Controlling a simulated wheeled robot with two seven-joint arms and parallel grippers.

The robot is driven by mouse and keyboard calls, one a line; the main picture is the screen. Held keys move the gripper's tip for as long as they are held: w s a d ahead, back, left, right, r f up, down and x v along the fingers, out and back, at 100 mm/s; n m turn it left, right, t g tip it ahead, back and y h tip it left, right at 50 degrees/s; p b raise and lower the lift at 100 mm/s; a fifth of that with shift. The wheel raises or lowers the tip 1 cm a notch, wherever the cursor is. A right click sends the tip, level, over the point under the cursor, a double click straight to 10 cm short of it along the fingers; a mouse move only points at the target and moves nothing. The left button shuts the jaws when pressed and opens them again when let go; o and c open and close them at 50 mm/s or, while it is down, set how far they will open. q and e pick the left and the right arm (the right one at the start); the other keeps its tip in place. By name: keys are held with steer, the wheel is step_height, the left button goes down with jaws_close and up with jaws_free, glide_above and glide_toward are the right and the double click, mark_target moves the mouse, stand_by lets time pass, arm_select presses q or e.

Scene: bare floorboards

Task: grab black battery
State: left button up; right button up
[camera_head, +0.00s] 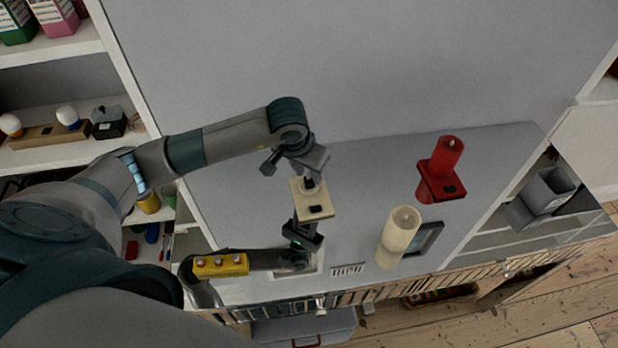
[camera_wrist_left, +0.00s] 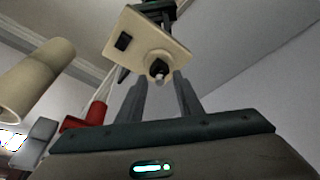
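My left gripper (camera_head: 308,168) is beside a beige board (camera_head: 322,197) that carries a small black block and a round stub. In the left wrist view the gripper's fingers (camera_wrist_left: 160,92) stand apart, with the stub of the beige board (camera_wrist_left: 172,45) just beyond their tips. My right gripper (camera_head: 302,228) is at the board's opposite edge and appears to hold it; its fingertips are mostly hidden. A black box (camera_head: 108,123) with a grey top sits on the left shelf; I cannot tell whether it is the battery.
A red candle on a red holder (camera_head: 440,180) and a cream candle (camera_head: 398,237) stand on the grey surface to the right. A yellow block (camera_head: 221,266) shows near my lower arm. Wooden floor (camera_head: 560,310) lies lower right.

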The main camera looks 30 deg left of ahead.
mark_target(310, 175)
arm_select(q)
jaws_close()
arm_select(e)
steer(key=shift+s, duration=0.15)
arm_select(q)
steer(key=shift+r, duration=0.15)
arm_select(e)
steer(key=shift+f, duration=0.1)
